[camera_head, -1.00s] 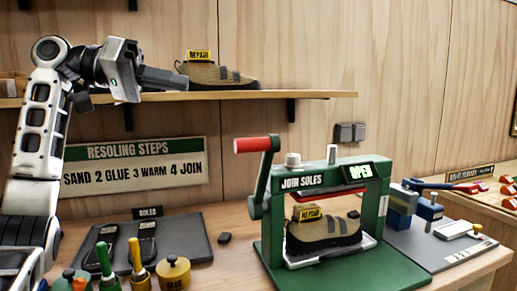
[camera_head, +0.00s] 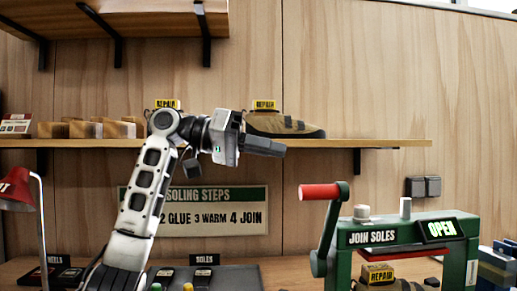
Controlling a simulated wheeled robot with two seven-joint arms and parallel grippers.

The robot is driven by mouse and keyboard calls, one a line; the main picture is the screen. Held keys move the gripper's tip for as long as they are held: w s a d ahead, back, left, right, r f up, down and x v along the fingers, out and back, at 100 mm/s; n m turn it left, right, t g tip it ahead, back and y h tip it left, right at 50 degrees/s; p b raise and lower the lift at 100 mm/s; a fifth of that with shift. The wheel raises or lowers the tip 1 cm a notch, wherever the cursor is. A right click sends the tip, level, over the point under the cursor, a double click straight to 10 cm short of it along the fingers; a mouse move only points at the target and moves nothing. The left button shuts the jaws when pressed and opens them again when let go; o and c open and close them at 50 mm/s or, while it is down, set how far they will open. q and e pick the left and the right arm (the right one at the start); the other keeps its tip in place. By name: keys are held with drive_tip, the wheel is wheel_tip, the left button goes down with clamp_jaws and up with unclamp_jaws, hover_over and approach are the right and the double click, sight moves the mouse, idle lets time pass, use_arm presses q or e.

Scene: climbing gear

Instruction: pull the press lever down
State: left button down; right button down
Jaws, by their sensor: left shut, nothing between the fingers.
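The green press (camera_head: 400,235), marked JOIN SOLES, stands on the bench at the lower right, its lower part cut off by the picture's bottom edge. Its sign (camera_head: 441,229) reads OPEN. The press lever (camera_head: 329,230) is up on its left side, with a red handle (camera_head: 320,191) at the top pointing left. A shoe (camera_head: 385,286) with a yellow REPAIR tag shows partly inside the press. My left gripper (camera_head: 280,150) is shut and empty, pointing right. In the picture it is above and left of the red handle, apart from it. My right gripper is not in view.
A wall shelf (camera_head: 390,143) behind the arm holds a tagged brown shoe (camera_head: 285,124) and several blocks (camera_head: 85,129). A higher shelf (camera_head: 150,15) is at the upper left. A red lamp (camera_head: 17,190) stands at the left edge. Blue gear (camera_head: 497,268) is right of the press.

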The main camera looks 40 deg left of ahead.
use_arm(q)
drive_tip(key=w+d+f+b, duration=0.1)
drive_tip(key=w+d+f, duration=0.1)
drive_tip(key=d+f, duration=0.2)
drive_tip(key=shift+d+f, duration=0.2)
drive_tip(key=shift+d, duration=0.6)
drive_tip(key=shift+w+d, duration=0.1)
drive_tip(key=shift+d, duration=0.05)
